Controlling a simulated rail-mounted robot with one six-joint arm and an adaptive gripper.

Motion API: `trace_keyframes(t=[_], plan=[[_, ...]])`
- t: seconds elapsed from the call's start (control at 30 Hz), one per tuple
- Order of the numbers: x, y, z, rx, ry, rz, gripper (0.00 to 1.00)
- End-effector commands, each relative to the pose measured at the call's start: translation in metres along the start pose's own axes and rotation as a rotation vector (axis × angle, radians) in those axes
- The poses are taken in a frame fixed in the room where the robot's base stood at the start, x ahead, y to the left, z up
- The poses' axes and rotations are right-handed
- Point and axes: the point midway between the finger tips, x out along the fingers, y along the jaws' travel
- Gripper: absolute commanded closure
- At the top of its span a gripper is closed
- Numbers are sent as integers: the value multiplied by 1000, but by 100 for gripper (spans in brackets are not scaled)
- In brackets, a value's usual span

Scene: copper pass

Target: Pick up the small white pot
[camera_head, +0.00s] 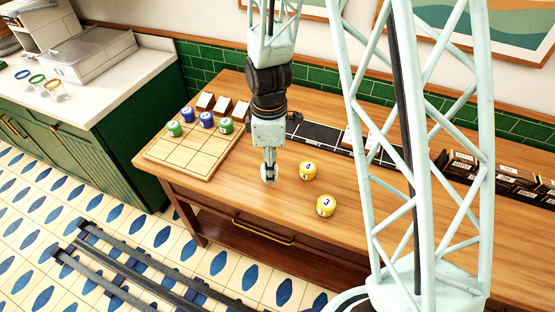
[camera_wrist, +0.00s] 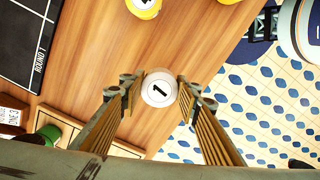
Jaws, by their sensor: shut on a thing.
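The small white pot (camera_wrist: 159,89), with a black 1 on its round top, sits between the fingertips of my gripper (camera_wrist: 158,86) in the wrist view. The fingers are shut on its two sides. In the head view my gripper (camera_head: 269,176) points down near the front edge of the wooden table, left of the yellow pots. There the white pot is mostly hidden by the fingers. I cannot tell whether it touches the table or is just above it.
Two yellow pots (camera_head: 308,171) (camera_head: 326,206) stand right of my gripper. A wooden grid board (camera_head: 185,153) with green and blue pots lies to the left. A black strip (camera_head: 325,135) lies behind. Labelled dark racks (camera_head: 500,178) stand at right.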

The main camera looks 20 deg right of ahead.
Motion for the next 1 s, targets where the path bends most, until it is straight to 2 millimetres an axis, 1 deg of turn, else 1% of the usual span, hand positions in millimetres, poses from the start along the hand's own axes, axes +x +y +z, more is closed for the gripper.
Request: trace_keyframes(t=[0.03, 0.13, 0.4, 0.7, 1.0], plan=[[-1, -8, -4, -3, 0, 0, 82], [-3, -22, -11, -3, 0, 0, 82], [-5, -51, -25, -2, 0, 0, 82], [-7, -65, -32, -1, 0, 0, 82], [-7, -67, -33, 0, 0, 0, 82]])
